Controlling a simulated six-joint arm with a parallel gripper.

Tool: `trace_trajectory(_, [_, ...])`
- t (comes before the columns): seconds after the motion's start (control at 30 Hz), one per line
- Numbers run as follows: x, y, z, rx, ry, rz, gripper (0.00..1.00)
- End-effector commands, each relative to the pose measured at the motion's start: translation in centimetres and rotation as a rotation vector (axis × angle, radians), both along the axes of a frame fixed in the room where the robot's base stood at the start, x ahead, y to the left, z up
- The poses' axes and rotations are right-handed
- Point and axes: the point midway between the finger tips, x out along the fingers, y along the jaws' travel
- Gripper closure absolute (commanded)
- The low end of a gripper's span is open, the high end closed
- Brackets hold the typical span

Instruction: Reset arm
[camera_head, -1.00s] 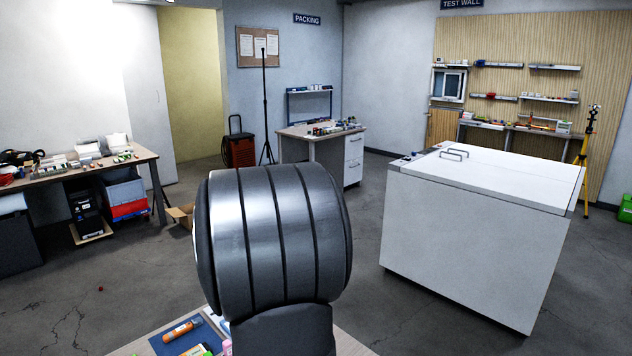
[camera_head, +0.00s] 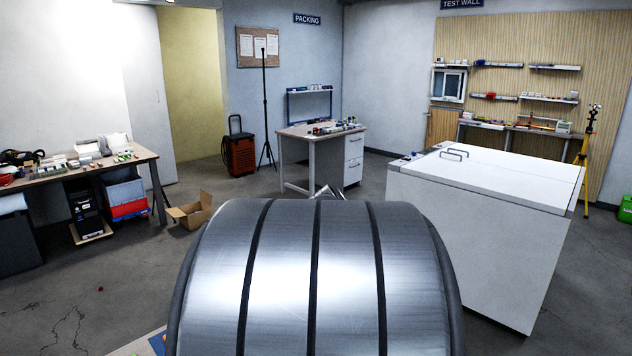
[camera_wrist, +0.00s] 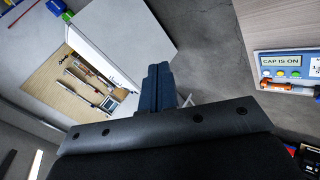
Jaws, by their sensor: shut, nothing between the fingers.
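My gripper (camera_wrist: 159,82) shows in the wrist view as two dark blue fingers pressed together, empty, pointing up the picture over open floor. In the head view my large grey arm link fills the bottom middle and hides most of the worktable. Only a sliver of the table (camera_head: 134,346) and its blue mat (camera_head: 158,343) shows at the lower left. In the wrist view the table (camera_wrist: 270,25) is at the right, apart from the fingers. On it are a panel reading "CAP IS ON" (camera_wrist: 285,60) and an orange-and-white item (camera_wrist: 288,87).
A big white chest (camera_head: 480,240) stands at the right, also visible in the wrist view (camera_wrist: 130,35). A packing desk (camera_head: 300,134) is at the back, and a bench (camera_head: 140,160) and cardboard box (camera_head: 190,211) are at the left. Grey floor lies open between them.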

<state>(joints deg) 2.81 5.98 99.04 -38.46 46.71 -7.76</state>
Motion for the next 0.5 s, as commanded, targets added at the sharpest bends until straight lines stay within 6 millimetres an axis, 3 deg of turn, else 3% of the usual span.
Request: trace_trajectory(0.5, [-6.5,-7.4,3.9,0.113,-0.134,-0.27,1.0])
